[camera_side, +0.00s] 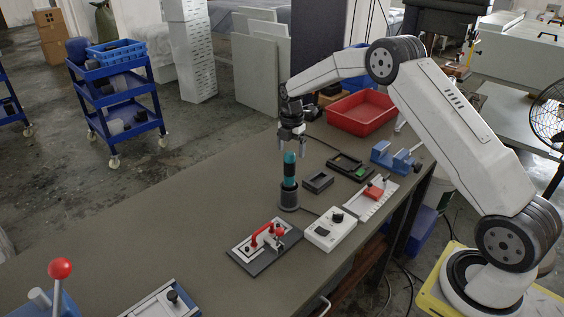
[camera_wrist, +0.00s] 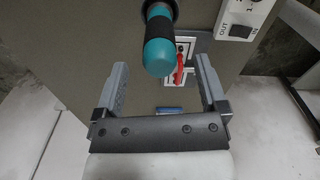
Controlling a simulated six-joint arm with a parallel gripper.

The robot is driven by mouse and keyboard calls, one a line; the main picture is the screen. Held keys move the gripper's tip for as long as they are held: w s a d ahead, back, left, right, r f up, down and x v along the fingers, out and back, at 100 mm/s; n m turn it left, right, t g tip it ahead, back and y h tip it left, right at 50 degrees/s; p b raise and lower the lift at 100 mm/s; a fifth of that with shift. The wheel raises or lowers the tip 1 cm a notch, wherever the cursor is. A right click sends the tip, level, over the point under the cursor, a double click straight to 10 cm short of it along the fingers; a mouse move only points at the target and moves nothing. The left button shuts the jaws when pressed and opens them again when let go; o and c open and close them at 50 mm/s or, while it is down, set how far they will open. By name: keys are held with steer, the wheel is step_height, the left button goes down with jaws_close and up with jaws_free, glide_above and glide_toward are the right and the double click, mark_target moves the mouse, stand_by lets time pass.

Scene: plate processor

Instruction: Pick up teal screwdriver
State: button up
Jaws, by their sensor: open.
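The teal screwdriver (camera_side: 289,170) stands upright in a dark round holder (camera_side: 289,199) on the workbench. Its handle has teal and black bands, and its lower part is hidden in the holder. My gripper (camera_side: 292,148) is just above the handle's top in the side view, pointing down. In the wrist view the teal handle end (camera_wrist: 159,52) shows beyond the fingertips and roughly between them. My gripper (camera_wrist: 162,70) is open there, with a finger on each side and nothing held.
A white control box (camera_side: 330,231) sits right of the holder, and a plate with a red handle (camera_side: 265,245) lies in front. A small dark tray (camera_side: 317,182), a blue vise (camera_side: 395,157) and a red bin (camera_side: 361,113) are behind. The bench's left side (camera_side: 180,215) is clear.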

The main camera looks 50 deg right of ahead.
mark_target(290, 162)
steer(key=shift+a+f, duration=0.2)
steer(key=shift+f, duration=2.7)
jaws_close()
steer(key=shift+r, duration=0.2)
step_height(290, 162, up, 10)
steer(key=shift+f, duration=0.1)
